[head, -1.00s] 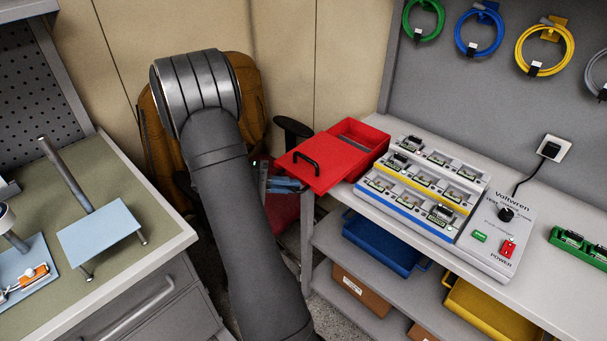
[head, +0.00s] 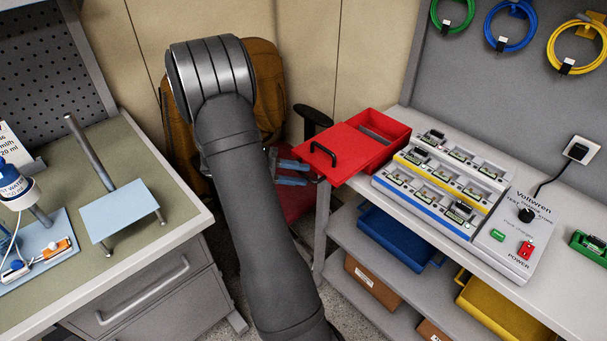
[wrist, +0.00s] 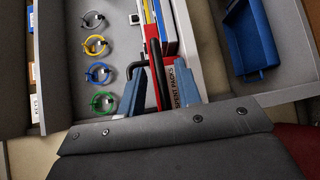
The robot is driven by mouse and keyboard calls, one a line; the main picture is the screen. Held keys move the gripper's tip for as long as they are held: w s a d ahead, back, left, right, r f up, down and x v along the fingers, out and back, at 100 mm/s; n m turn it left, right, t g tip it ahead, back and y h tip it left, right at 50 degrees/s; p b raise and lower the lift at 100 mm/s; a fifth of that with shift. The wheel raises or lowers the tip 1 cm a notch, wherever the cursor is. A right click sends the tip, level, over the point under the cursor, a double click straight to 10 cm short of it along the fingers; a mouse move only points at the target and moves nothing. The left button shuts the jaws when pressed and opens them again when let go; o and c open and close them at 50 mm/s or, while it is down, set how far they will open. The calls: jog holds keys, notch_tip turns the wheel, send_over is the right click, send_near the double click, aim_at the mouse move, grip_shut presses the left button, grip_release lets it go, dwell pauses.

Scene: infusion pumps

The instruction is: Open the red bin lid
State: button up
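The red bin (head: 397,153) stands at the left end of the grey bench. Its red lid (head: 345,173), with a black handle (head: 322,152), is slid off toward the left and overhangs the bench end, so part of the bin's inside shows. My gripper (head: 290,172) is just left of the lid, apart from it in the head view. In the wrist view my gripper's two blue fingers (wrist: 157,92) are spread, with the dark handle (wrist: 157,75) and the red bin's "SPENT PACKS" label seen between them. Nothing is held.
A charging rack (head: 440,185) stands right beside the bin, with a power unit (head: 512,235) after it. Blue (head: 390,240) and yellow (head: 500,312) bins sit on the shelf below. A chair armrest (head: 314,118) is behind my gripper. A workbench (head: 165,190) lies left.

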jog(key=a+r, duration=0.2)
jog(key=a, duration=1.3)
jog(key=shift+a+r, duration=0.15)
jog(key=shift+a, duration=0.05)
jog(key=shift+w, duration=0.1)
jog(key=d, duration=0.5)
jog(key=d+f, duration=0.1)
jog(key=d, duration=0.5)
jog(key=d+f, duration=0.1)
jog(key=d, duration=0.5)
jog(key=shift+d+f, duration=0.1)
jog(key=shift+f, duration=0.15)
jog(key=shift+d, duration=0.1)
jog(key=a+r, duration=0.2)
jog(key=a, duration=1.4)
jog(key=shift+a+r, duration=0.15)
jog(key=shift+a, duration=0.1)
